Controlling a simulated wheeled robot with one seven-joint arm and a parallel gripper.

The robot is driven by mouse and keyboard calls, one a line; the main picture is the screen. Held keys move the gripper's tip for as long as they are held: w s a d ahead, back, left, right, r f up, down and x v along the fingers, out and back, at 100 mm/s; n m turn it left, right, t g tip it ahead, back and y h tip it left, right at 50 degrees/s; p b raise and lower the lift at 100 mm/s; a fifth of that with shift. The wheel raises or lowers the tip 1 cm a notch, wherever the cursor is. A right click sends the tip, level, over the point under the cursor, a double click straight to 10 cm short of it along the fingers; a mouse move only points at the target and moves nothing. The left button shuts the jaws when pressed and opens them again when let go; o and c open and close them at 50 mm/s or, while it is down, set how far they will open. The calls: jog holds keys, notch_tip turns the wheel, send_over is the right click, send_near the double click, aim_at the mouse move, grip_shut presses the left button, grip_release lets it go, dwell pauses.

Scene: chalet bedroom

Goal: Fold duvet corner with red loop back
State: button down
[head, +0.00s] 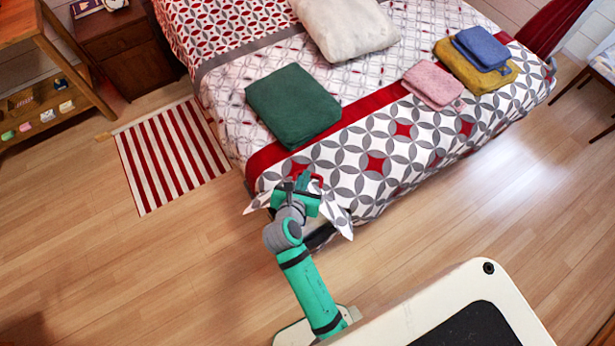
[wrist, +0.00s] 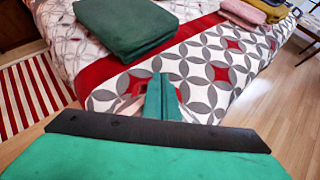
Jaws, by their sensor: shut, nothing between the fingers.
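The duvet (head: 345,165) covers the bed, white with grey circle shapes, red diamonds and a red band; it also fills much of the wrist view (wrist: 205,65). Its near corner (head: 338,217) hangs in points at the bed's near end, around my gripper. My gripper (head: 305,183) is shut and empty at this corner, green with its fingers together; the fingers also show in the wrist view (wrist: 161,97). A small bit of red, perhaps the red loop (head: 317,180), shows beside the fingers in the head view. Most of the loop is hidden by the gripper.
A folded green blanket (head: 293,106) lies on the bed just beyond the corner. Pink (head: 433,84), yellow (head: 470,70) and blue (head: 482,48) folded cloths lie to the right, and a white pillow (head: 345,25) farther back. A striped rug (head: 170,155) lies left; the floor in front is clear.

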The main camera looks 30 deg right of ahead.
notch_tip(320, 180, up, 10)
dwell(0.7)
